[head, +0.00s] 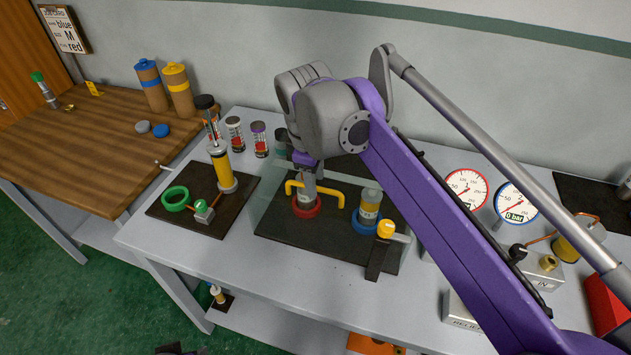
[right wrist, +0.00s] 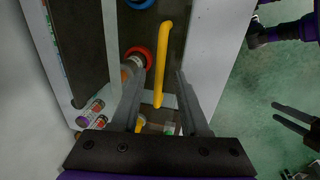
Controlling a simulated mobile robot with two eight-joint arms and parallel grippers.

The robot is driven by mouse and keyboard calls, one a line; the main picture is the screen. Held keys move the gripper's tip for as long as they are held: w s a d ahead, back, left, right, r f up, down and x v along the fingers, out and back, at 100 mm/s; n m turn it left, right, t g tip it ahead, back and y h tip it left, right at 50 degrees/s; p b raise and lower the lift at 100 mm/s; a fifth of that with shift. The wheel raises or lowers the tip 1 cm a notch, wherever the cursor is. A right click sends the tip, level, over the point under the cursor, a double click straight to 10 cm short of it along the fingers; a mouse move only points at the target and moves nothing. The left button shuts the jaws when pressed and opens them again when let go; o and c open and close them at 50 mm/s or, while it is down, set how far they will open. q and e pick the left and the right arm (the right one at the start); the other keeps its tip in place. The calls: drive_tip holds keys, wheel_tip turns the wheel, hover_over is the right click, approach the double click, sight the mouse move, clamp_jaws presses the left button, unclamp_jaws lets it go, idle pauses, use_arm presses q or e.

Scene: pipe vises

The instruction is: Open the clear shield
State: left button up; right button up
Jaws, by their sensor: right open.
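The clear shield is a faint see-through pane with a yellow handle (head: 341,194) over a black mat (head: 330,252). Behind it stand pipe pieces in a red ring (head: 306,207) and a blue ring (head: 365,222). My right gripper (head: 308,182) is over the handle's left part and hides some of it. In the right wrist view the open fingers (right wrist: 160,100) lie either side of the yellow handle (right wrist: 164,62), apart from it. My left gripper (right wrist: 291,119) is at the right edge of that view, fingers apart, away from the shield.
A second black mat (head: 165,212) at left holds a yellow cylinder (head: 223,168) and a green ring (head: 176,198). Several small cans (head: 259,139) stand behind. Gauges (head: 467,188) and a red box (head: 606,304) are at right. My right arm crosses the table.

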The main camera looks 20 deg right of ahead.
drive_tip(key=shift+f, duration=0.45)
drive_tip(key=shift+c, duration=0.3)
clamp_jaws()
drive_tip(key=shift+w, duration=0.1)
idle(0.8)
